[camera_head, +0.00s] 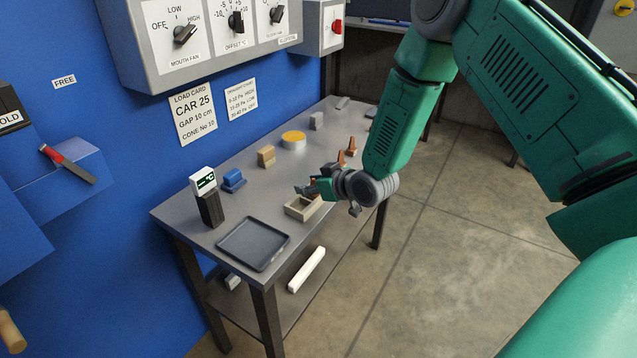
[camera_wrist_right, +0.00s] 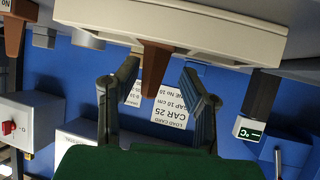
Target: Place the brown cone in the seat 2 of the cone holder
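The right gripper (camera_head: 309,189) is over the table beside a beige open box (camera_head: 303,208), which appears to be the cone holder. In the upside-down right wrist view, the gripper's two dark fingers (camera_wrist_right: 160,85) stand apart on either side of a brown cone (camera_wrist_right: 155,72), with visible gaps. The cone's wide end overlaps the edge of the beige holder (camera_wrist_right: 225,32); I cannot tell whether it is seated there. Two more brown cones (camera_head: 351,146) (camera_head: 341,158) stand farther back on the table. Seat numbers are not readable. My left gripper is not in view.
A grey tray (camera_head: 253,244) lies at the table's near end. A thermometer display (camera_head: 203,182), blue block (camera_head: 232,180), tan block (camera_head: 266,156) and yellow-topped disc (camera_head: 293,140) stand toward the blue wall. A white bar (camera_head: 307,269) lies on the lower shelf.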

